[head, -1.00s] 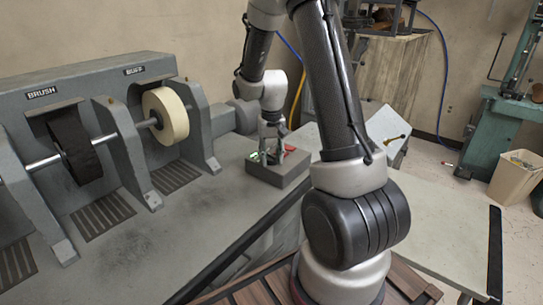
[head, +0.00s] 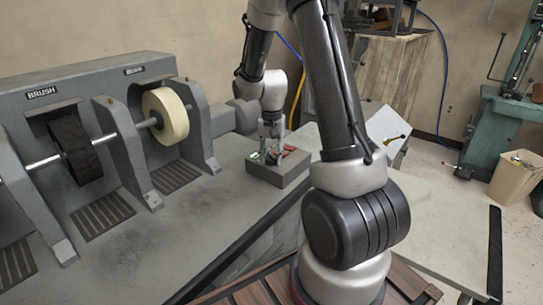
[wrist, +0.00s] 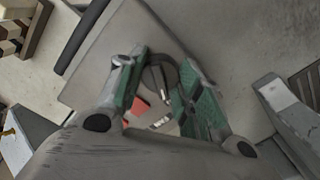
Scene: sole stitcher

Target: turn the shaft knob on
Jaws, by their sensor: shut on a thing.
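The grey control box (head: 280,176) sits on the machine bench in the head view, with a green-lit patch (head: 254,156) on its top left. My gripper (head: 271,148) points down at the top of this box. In the wrist view, my gripper's green-padded fingers (wrist: 160,88) stand on either side of a dark round knob (wrist: 158,76) and are shut on it. A red part (wrist: 137,111) shows between the fingers. The fingers and arm hide the knob in the head view, and its marking cannot be read.
The machine's dark brush wheel (head: 76,152) and pale buff wheel (head: 167,116) stand on a shaft left of my arm. A grey post (head: 196,125) and motor housing (head: 235,115) are close to my gripper. A pale table (head: 440,215) is at right.

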